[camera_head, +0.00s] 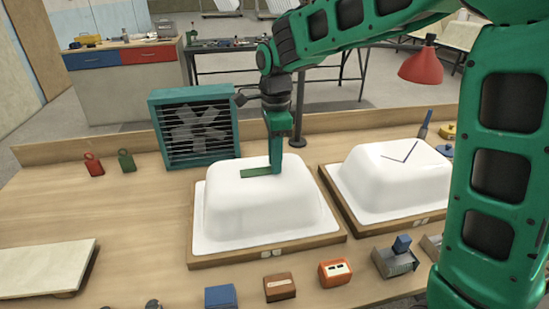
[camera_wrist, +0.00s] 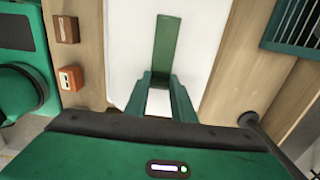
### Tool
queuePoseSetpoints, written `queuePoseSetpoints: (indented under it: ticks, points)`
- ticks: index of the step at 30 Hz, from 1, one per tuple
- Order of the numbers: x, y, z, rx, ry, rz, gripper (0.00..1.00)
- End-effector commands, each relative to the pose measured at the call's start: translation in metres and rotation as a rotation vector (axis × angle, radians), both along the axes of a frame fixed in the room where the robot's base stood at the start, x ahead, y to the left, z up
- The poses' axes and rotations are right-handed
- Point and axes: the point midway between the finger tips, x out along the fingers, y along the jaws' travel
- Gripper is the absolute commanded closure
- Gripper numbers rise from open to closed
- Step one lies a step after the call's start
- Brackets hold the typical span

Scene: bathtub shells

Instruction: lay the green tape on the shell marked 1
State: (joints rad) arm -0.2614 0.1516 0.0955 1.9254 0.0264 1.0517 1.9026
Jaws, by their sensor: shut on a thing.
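My gripper (camera_head: 277,163) points down over the top of the left white shell (camera_head: 265,215). It is shut on one end of the green tape (camera_head: 258,172), a flat strip reaching left from the fingertips. The strip is at or just above the shell's top; I cannot tell if it touches. In the wrist view the tape (camera_wrist: 165,45) stretches away from the gripper fingers (camera_wrist: 161,82) over the white shell (camera_wrist: 130,40). A second white shell (camera_head: 390,180) stands to the right with a dark blue, bent line on top. Small plates on both wooden bases are too small to read.
A teal fan (camera_head: 195,125) stands behind the left shell. Red (camera_head: 94,165) and green (camera_head: 127,161) weight-like things stand at left. A pale board (camera_head: 45,268) lies front left. Several small blocks, including an orange one (camera_head: 335,271), line the front. The left-middle bench is clear.

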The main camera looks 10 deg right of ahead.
Motion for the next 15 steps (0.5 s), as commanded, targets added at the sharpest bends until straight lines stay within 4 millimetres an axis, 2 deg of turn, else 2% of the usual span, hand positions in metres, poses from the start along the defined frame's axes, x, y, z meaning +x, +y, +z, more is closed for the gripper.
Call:
queuePoseSetpoints:
  ticks: [8,9,11,12,15]
  points:
    - [0.0000,0.0001,-0.0007,0.000,0.000,0.000,0.93]
    - [0.0000,0.0002,-0.0007,0.000,0.000,0.000,0.75]
    - [0.0000,0.0002,-0.0007,0.000,0.000,0.000,0.60]
    - [0.0000,0.0002,-0.0007,0.000,0.000,0.000,0.55]
    - [0.0000,0.0003,-0.0006,0.000,0.000,0.000,0.55]
